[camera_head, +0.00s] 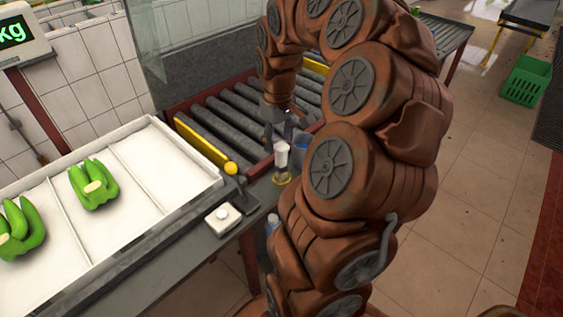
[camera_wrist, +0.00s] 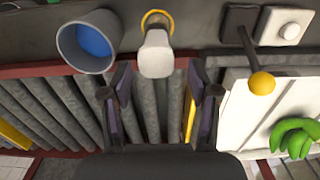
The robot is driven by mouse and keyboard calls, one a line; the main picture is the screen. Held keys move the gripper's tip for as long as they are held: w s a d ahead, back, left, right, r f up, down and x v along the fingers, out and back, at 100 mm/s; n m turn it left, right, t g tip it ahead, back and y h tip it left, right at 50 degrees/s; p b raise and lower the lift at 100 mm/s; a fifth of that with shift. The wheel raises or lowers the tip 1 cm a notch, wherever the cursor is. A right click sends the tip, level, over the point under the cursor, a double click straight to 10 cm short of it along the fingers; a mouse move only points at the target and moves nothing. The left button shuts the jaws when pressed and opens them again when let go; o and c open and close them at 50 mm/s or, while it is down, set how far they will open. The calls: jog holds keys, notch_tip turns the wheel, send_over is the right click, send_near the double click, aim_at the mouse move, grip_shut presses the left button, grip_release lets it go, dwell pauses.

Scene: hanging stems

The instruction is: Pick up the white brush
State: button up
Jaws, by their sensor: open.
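The white brush (camera_head: 281,156) stands upright at the end of the grey counter, with a yellow ring (camera_head: 281,180) around its base. In the wrist view the white brush (camera_wrist: 156,58) shows its pale end towards the camera, just beyond the fingertips and roughly centred between them. The yellow ring (camera_wrist: 157,17) is partly hidden behind it. My gripper (camera_wrist: 160,92) is open and empty, fingers spread to either side. In the head view my gripper (camera_head: 279,131) is pointing down just above the brush.
A grey cup with blue inside (camera_wrist: 87,42) stands close left of the brush in the wrist view. A yellow-knobbed lever (camera_head: 231,169) and a white button box (camera_head: 222,214) are nearby. The roller conveyor (camera_head: 225,119) lies behind. White trays (camera_head: 140,186) hold green bananas (camera_head: 94,187).

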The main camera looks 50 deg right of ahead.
aim_at(281, 162)
jog(key=shift+s+d+f+p, duration=0.15)
jog(key=shift+f+p, duration=0.65)
jog(key=shift+f, duration=1.6)
grip_shut()
